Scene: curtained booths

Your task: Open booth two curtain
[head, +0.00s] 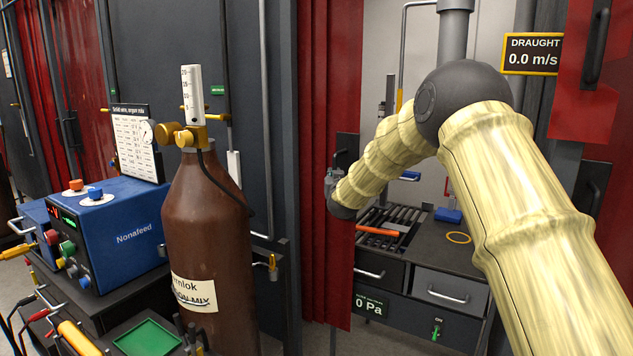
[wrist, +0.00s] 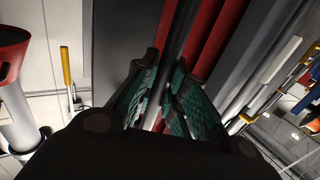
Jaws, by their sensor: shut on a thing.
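A red curtain (head: 325,240) hangs in folds at the left side of an open booth front; it also shows in the wrist view (wrist: 222,45). My gripper (head: 337,178) is at this curtain's right edge, partly hidden by my arm. In the wrist view, its green-padded fingers (wrist: 168,75) are closed around a dark upright bar, the curtain handle (wrist: 183,35). A dark plate (head: 347,147) shows at the curtain edge behind the gripper. No booth number is readable.
Inside the booth stand a bench with rollers (head: 393,222) and grey drawers (head: 450,290). A brown gas cylinder (head: 205,235) and a blue welder box (head: 125,235) stand at left. Another red curtain (head: 575,110) with a dark handle and a draught sign (head: 531,54) are at right.

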